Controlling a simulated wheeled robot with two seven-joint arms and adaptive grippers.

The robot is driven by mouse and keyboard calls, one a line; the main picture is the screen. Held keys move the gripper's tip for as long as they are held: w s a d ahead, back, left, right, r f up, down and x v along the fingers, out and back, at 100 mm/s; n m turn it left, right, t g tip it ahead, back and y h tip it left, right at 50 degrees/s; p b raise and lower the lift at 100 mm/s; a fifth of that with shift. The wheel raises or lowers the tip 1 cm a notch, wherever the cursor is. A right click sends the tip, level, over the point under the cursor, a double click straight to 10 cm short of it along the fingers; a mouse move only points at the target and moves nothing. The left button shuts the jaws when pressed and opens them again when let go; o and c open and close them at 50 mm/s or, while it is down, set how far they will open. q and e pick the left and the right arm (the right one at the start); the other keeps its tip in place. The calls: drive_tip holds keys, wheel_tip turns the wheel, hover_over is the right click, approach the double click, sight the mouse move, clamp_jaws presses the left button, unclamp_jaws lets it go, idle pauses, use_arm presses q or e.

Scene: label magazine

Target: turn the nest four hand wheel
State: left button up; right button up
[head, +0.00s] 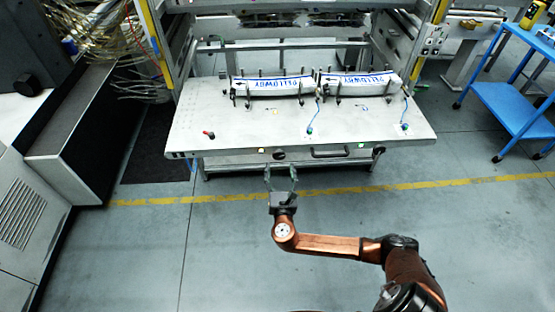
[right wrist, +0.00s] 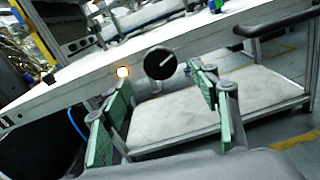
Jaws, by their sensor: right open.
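A round black hand wheel (head: 279,154) with a pale pointer line sits on the front face of the white table; it also shows in the right wrist view (right wrist: 160,62), the line slanting up to the right. No nest number can be read beside it. A second dark wheel (head: 379,150) is further right on the same face. My right gripper (head: 280,172) is open and empty in front of the first wheel. In the right wrist view its green-padded fingers (right wrist: 162,88) stand either side of and below the wheel, apart from it. My left gripper is out of view.
The white table (head: 190,115) carries two white-and-blue label packs (head: 272,86) held among dark posts. A lit lamp (right wrist: 123,72) is just left of the wheel. A dark bar handle (head: 330,153) projects to its right. The floor before the table is clear.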

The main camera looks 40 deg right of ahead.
sight(279, 157)
drive_tip(key=b+x, duration=0.1)
drive_tip(key=x, duration=0.4)
drive_tip(key=shift+f+b, duration=0.2)
drive_tip(key=shift+b, duration=0.1)
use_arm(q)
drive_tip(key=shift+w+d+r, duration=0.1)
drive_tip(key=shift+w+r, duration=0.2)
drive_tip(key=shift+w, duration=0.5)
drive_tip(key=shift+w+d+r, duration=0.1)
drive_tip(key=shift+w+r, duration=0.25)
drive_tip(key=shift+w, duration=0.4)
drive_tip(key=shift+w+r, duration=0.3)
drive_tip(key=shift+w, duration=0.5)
use_arm(e)
drive_tip(key=shift+w+d+r, duration=0.1)
drive_tip(key=shift+w+d, duration=0.15)
drive_tip(key=shift+w, duration=0.25)
drive_tip(key=shift+c, duration=0.4)
drive_tip(key=c, duration=1.1)
